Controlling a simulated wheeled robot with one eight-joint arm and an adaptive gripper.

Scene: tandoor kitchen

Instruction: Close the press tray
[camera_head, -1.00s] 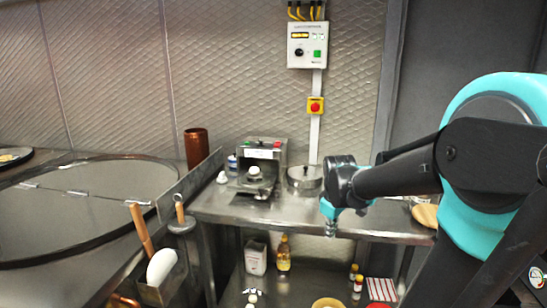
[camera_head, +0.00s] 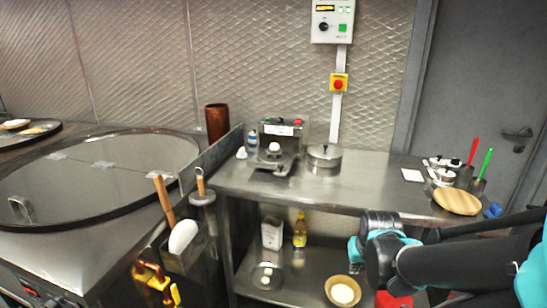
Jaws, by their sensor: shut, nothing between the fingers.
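The press (camera_head: 282,127) is a small metal machine with red and green buttons. It stands on the steel counter near the back wall, left of the pot. Its flat press tray (camera_head: 266,161) shows at its front, with a white dough ball (camera_head: 274,148) above it. How far the tray sticks out is hard to tell at this size. My gripper (camera_head: 354,252) is at the lower right, in front of the counter's front edge and well away from the press. It is shut and empty; its fingertips are small and partly hidden by my wrist.
A lidded pot (camera_head: 325,156) stands right of the press. The lower shelf holds an oil bottle (camera_head: 300,230) and a bowl (camera_head: 343,291). The large round griddle (camera_head: 100,172) is left. The counter's middle is clear.

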